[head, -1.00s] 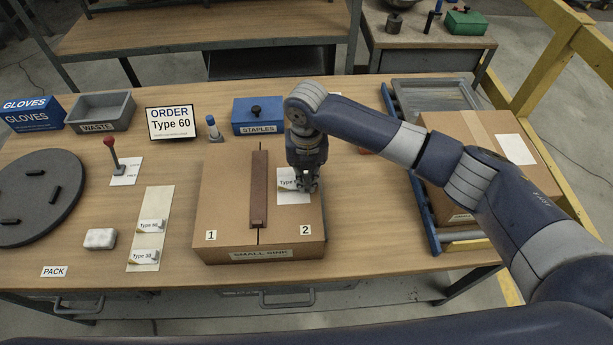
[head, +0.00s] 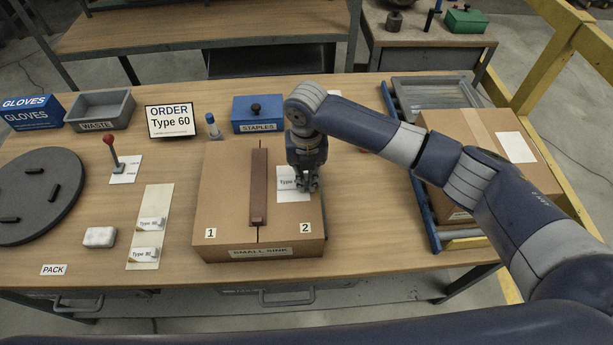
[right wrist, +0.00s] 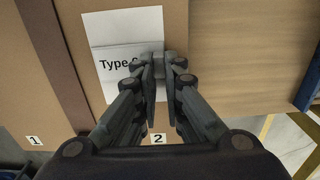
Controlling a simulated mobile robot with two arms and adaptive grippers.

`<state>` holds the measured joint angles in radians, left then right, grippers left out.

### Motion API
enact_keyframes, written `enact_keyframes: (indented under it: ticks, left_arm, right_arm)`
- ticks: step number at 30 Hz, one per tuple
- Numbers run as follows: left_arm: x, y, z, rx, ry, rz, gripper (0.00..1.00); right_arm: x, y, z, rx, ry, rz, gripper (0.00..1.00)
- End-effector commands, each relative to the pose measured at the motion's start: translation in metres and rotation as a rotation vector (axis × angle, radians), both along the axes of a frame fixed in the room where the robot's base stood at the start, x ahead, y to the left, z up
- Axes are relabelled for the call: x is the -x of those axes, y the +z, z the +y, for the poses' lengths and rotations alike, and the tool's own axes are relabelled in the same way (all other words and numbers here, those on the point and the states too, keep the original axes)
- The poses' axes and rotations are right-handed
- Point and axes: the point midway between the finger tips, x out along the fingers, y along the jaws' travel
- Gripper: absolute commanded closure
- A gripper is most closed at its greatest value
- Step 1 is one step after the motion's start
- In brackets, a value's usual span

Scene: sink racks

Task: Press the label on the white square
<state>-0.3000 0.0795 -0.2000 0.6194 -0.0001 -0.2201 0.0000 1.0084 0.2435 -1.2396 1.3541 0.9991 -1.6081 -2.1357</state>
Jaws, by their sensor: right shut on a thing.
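The small sink carton (head: 222,195) lies flat with a brown strip along its middle seam. A white square (head: 290,198) is on its right half, beside the number 2. The "Type" label (head: 286,183) lies over the white square; its end is hidden by my right gripper (head: 308,188). In the right wrist view the label (right wrist: 115,64) sits within the white square (right wrist: 125,25), its right end at the fingers. My right gripper (right wrist: 160,70) is shut on the label's small grey tab, low over the square. My left gripper is out of view.
A label strip (head: 152,200) with two more labels, a white block (head: 99,237) and a red-knobbed lever (head: 113,155) are to the left. A blue staples box (head: 257,114) stands behind. Another carton (head: 475,130) sits on the right rack.

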Motion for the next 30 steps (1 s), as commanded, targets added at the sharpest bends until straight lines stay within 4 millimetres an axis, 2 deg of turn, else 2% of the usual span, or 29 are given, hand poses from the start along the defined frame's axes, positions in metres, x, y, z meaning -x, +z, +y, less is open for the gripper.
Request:
enact_keyframes:
  ticks: [9, 10, 12, 24, 30]
  left_arm:
    - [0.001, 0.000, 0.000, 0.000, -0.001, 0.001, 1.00]
    - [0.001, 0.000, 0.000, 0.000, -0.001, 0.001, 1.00]
    - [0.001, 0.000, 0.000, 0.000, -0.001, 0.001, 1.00]
    - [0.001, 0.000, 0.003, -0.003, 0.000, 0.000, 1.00]
    - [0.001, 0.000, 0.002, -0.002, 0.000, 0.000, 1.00]
  right_arm:
    - [0.002, -0.003, 0.000, 0.002, 0.000, 0.005, 1.00]
    - [0.002, -0.003, 0.000, 0.002, 0.000, 0.005, 0.84]
    - [0.002, -0.003, 0.000, 0.002, 0.000, 0.005, 0.68]
    - [0.001, -0.001, 0.000, 0.000, 0.001, 0.002, 0.67]
    - [0.000, 0.022, 0.000, -0.002, 0.001, 0.000, 0.67]
